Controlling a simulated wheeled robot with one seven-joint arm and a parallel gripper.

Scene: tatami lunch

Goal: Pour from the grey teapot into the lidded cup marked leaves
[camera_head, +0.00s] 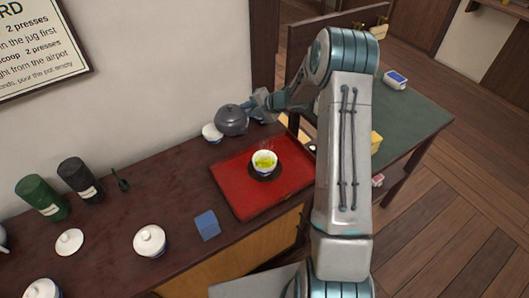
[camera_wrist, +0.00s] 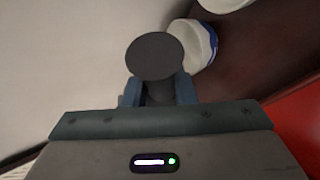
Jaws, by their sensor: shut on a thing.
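The grey teapot (camera_head: 231,120) is at the back of the counter, by the wall. My gripper (camera_head: 258,103) is shut on its handle side, to the right of the pot's body. In the wrist view a dark round grey part (camera_wrist: 155,56) sits just beyond the fingers of my gripper (camera_wrist: 158,90). A cup (camera_head: 264,163) without a lid, with green contents, stands on a dark saucer on the red tray (camera_head: 235,195). A white lidded cup (camera_head: 149,241) stands at the front left. No leaf marking can be made out. Whether the teapot touches the counter is unclear.
A green table (camera_head: 415,110) stands right.

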